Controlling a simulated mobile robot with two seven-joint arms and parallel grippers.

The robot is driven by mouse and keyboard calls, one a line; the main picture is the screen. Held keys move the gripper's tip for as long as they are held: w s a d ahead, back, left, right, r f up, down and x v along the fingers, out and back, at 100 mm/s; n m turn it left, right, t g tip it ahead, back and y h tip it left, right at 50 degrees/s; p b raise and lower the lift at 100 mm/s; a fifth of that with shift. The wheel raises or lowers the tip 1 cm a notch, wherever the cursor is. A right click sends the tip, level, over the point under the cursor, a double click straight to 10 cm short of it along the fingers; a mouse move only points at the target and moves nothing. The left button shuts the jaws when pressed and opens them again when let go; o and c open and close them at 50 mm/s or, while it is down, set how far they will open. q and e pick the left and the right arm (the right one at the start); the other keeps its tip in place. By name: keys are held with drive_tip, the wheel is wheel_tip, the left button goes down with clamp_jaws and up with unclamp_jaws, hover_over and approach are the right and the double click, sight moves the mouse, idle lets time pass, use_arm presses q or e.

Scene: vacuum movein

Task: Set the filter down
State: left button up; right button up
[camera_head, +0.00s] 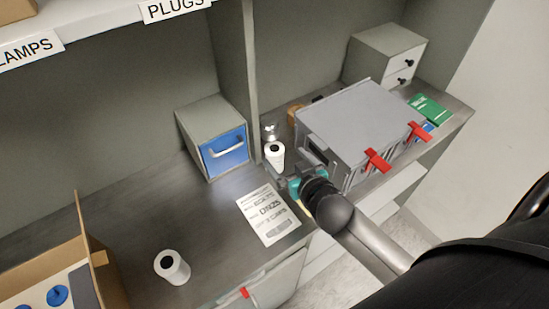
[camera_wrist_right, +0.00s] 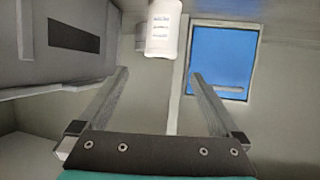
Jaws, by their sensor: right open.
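A white cylindrical filter (camera_head: 274,153) with a dark hole in its top stands upright on the counter, beside the grey machine. In the right wrist view a white labelled cylinder (camera_wrist_right: 163,28), which looks like this filter, is just beyond the fingertips. My right gripper (camera_head: 277,177) is close in front of it; its two fingers (camera_wrist_right: 160,75) are apart with nothing between them. A second white filter (camera_head: 174,268) stands at the counter's front left. My left gripper is not in view.
The grey machine (camera_head: 362,122) with red latches stands right of my gripper. A small cabinet with a blue drawer (camera_head: 225,152) is behind left. A printed sheet (camera_head: 268,214) lies on the counter. An open cardboard box (camera_head: 100,270) is at lower left.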

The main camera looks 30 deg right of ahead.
sight(275, 149)
drive_tip(key=shift+f+b+x, duration=0.15)
drive_tip(key=shift+b+x, duration=0.1)
drive_tip(key=shift+x, duration=1.45)
drive_tip(key=shift+f+b+x, duration=0.1)
drive_tip(key=shift+b+x, duration=0.1)
drive_tip(key=shift+x, duration=1.55)
drive_tip(key=shift+s+a, duration=0.1)
clamp_jaws()
